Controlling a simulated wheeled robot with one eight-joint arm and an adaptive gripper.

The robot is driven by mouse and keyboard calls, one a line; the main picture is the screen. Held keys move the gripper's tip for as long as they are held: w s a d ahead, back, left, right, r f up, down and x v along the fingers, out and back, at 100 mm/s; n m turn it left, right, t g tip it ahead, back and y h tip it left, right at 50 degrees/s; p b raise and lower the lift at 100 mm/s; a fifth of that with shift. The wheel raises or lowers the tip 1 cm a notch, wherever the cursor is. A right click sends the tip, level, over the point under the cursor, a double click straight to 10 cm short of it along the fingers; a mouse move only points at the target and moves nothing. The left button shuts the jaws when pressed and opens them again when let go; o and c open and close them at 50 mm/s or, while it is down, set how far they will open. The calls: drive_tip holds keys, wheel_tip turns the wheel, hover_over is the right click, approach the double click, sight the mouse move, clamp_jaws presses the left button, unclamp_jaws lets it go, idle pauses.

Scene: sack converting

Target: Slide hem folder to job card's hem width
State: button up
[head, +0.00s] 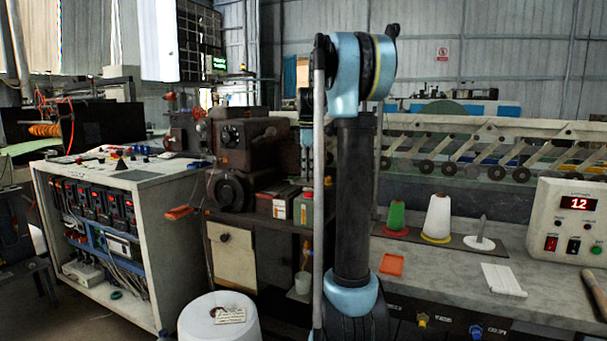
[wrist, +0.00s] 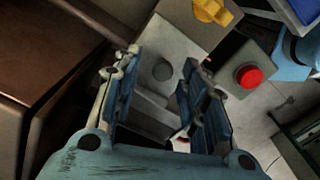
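In the wrist view my gripper (wrist: 160,66) is open, with its two dark blue fingers apart. Nothing is clasped between them. A grey metal block (wrist: 177,45) with a round dark spot lies beyond the fingertips, and I cannot tell whether it is part of the hem folder. In the head view my arm stands upright in the middle and hides part of the bench behind it. I cannot pick out the hem folder with certainty. A small printed card (head: 230,314) lies on a white drum, too small to read; I cannot tell whether it is the job card.
A red push button (wrist: 249,76) and a yellow knob (wrist: 213,12) show near the fingers. Thread cones (head: 437,217) and a control box (head: 570,222) reading 12 stand on the right bench. A white cabinet (head: 130,215) is at left. The white drum (head: 205,328) stands in front.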

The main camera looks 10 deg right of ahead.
drive_tip(key=shift+f, duration=0.45)
clamp_jaws()
drive_tip(key=shift+s+d, duration=0.15)
drive_tip(key=shift+d, duration=0.15)
unclamp_jaws()
drive_tip(key=shift+a+r, duration=0.1)
drive_tip(key=shift+r, duration=0.1)
wheel_tip(320, 180, up, 12)
drive_tip(key=shift+f, duration=0.2)
